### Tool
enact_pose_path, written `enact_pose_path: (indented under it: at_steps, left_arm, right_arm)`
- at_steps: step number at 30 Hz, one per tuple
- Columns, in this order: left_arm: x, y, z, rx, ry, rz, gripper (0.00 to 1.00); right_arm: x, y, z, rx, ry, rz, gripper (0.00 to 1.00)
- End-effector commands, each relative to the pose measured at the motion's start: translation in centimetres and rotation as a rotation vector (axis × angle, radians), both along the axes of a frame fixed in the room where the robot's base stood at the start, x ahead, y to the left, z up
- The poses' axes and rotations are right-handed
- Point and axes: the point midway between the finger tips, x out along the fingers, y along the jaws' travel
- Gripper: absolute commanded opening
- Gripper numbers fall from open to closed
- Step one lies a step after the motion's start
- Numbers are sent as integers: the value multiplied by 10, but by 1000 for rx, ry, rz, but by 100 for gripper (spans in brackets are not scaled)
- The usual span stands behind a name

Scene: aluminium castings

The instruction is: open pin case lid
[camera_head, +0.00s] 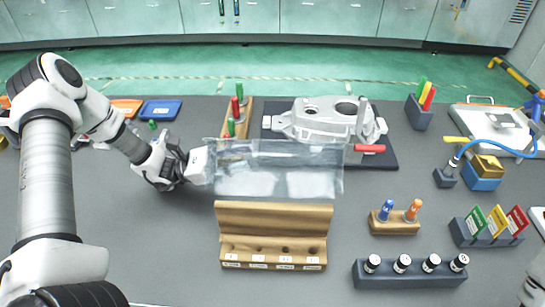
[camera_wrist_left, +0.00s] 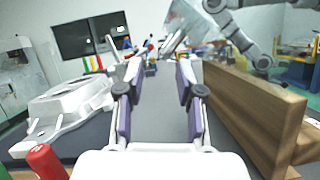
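The wooden pin case (camera_head: 272,218) stands front centre in the head view, with a row of labelled holes along its front. Its clear lid (camera_head: 280,180) shows raised above and behind the wooden body; its exact angle is hard to tell. My left gripper (camera_head: 198,166) is at the left edge of the lid. In the left wrist view its two fingers (camera_wrist_left: 160,75) are apart with a clear gap between them. The case (camera_wrist_left: 250,110) is on the right there, and the lid (camera_wrist_left: 187,22) shows higher up beyond the fingers. Whether the fingers touch the lid is unclear.
A grey casting (camera_head: 325,120) lies on a dark mat behind the lid. A wooden rack of red and green pens (camera_head: 236,110) stands close behind my left gripper. A small wooden holder (camera_head: 395,222) and a dark bottle rack (camera_head: 410,275) are to the right.

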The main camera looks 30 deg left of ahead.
Motion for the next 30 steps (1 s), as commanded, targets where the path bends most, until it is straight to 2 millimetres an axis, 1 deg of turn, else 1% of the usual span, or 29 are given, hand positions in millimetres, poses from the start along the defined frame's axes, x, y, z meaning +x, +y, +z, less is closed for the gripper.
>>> enact_pose_path:
  at_steps: [1, 3, 6, 9, 13, 20, 21, 23, 30]
  left_arm:
    - [4, -13, 0, 2, 4, -9, 36]
    - [10, -28, 0, 2, 3, -8, 36]
    - [17, -46, 1, 3, 2, -6, 36]
    - [22, -59, 9, 0, 0, -3, 36]
    - [26, -66, 12, 0, -2, -1, 36]
    - [26, -67, 12, -1, -1, 1, 36]
    - [26, -67, 12, -1, -1, 1, 22]
    - [26, -66, 12, -1, -1, 1, 1]
    - [26, -66, 12, 5, -15, 1, 0]
  right_arm:
    - [0, 0, 0, 0, 0, 0, 40]
    - [0, 0, 1, 0, 0, 0, 40]
    - [0, 0, 3, 0, 0, 0, 40]
    - [0, 0, 6, 0, 0, 0, 40]
    - [0, 0, 6, 0, 0, 0, 40]
    - [0, 0, 6, 0, 0, 0, 40]
    - [0, 0, 6, 0, 0, 0, 40]
    - [0, 0, 6, 0, 0, 0, 40]
    - [0, 0, 4, 0, 0, 0, 40]
